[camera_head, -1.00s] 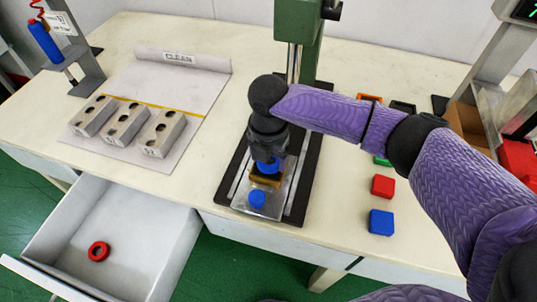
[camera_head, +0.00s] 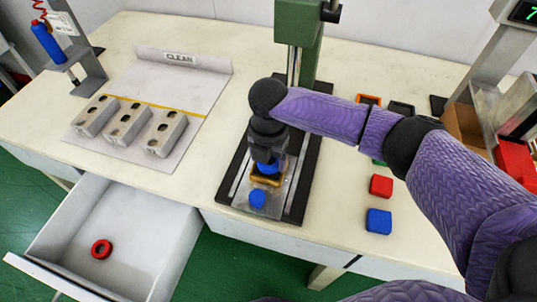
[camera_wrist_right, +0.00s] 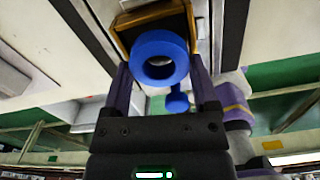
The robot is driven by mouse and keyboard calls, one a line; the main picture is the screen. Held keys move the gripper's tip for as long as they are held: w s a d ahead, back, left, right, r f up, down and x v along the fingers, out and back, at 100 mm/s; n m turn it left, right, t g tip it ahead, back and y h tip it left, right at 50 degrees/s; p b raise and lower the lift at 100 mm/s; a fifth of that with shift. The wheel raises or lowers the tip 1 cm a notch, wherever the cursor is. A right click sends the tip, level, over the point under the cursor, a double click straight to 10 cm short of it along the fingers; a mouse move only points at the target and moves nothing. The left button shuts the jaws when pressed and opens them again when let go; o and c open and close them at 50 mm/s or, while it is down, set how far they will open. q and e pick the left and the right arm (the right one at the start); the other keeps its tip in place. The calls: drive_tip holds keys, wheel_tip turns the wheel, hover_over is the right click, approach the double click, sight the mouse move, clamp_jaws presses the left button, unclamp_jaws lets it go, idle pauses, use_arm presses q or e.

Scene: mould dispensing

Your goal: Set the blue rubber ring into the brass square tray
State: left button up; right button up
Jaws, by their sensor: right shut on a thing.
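The blue rubber ring (camera_head: 267,167) is held between the fingers of my right gripper (camera_head: 268,160), at the brass square tray (camera_head: 267,181). In the right wrist view the ring (camera_wrist_right: 141,58) sits between the two fingers of the gripper (camera_wrist_right: 159,60), with its hole facing the camera. The brass tray (camera_wrist_right: 124,27) shows just behind it and is partly covered by the ring. I cannot tell whether the ring touches the tray floor. My left gripper is out of view.
The tray is on the metal base of a green press (camera_head: 297,30), by a blue knob (camera_head: 257,198). Grey mould blocks (camera_head: 165,133) stand on the mat at left. A red ring (camera_head: 101,249) lies in the open drawer (camera_head: 150,262). Red (camera_head: 381,186) and blue (camera_head: 379,221) blocks lie at right.

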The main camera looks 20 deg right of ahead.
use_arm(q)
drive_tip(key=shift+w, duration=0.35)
use_arm(e)
drive_tip(key=shift+f, duration=0.2)
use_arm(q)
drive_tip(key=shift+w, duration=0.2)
use_arm(e)
drive_tip(key=shift+f, duration=0.2)
drive_tip(key=o, duration=1.1)
use_arm(q)
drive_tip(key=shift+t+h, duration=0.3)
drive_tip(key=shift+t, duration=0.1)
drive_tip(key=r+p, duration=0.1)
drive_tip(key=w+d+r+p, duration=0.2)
drive_tip(key=p, duration=0.1)
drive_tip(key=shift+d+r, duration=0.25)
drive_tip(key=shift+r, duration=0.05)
use_arm(e)
wheel_tip(320, 180, up, 10)
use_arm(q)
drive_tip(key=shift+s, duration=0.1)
